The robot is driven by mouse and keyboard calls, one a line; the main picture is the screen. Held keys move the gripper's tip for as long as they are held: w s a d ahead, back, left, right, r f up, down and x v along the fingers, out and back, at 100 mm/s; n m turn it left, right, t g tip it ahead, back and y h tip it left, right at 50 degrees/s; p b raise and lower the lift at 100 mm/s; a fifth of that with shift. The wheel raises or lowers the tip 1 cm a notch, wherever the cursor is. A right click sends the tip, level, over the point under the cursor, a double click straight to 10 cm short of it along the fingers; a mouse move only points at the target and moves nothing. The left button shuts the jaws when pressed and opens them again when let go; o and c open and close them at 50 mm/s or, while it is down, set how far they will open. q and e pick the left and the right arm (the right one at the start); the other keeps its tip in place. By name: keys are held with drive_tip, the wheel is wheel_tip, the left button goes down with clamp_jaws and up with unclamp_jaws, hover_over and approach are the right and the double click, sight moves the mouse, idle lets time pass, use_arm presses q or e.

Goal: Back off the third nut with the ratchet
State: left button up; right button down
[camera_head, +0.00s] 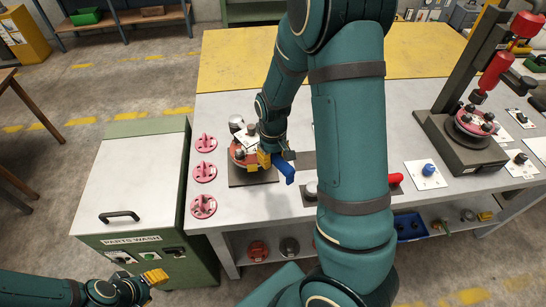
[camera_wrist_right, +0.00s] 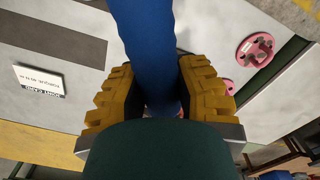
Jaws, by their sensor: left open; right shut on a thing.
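The red flanged spool (camera_head: 238,158) sits on a dark base plate (camera_head: 252,180) near the bench's left end, with dark nuts on its top partly hidden by my right arm. My right gripper (camera_head: 268,159) is at the spool's right side, shut on the blue handle of the ratchet (camera_head: 286,173). In the right wrist view the blue ratchet handle (camera_wrist_right: 145,45) runs between the yellow finger pads. The ratchet's head is hidden, so I cannot tell whether it sits on a nut. My left gripper (camera_head: 152,279) is open and empty at the lower left, in front of the parts washer.
Several pink discs (camera_head: 204,173) lie along the bench's left edge. The parts washer (camera_head: 133,185) stands left of the bench. A press (camera_head: 465,140) holding another red flange stands at the right. A red-handled tool (camera_head: 396,179) lies behind my right arm.

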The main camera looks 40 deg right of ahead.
drive_tip(key=shift+f, duration=0.1)
drive_tip(key=shift+f+b, duration=1.9)
drive_tip(key=shift+f, duration=0.3)
drive_tip(key=d+n, duration=0.1)
drive_tip(key=d+b, duration=0.1)
drive_tip(key=d+n, duration=0.1)
drive_tip(key=d, duration=0.1)
drive_tip(key=shift+w+n+b, duration=0.25)
drive_tip(key=shift+n+b, duration=0.05)
drive_tip(key=shift+b, duration=0.05)
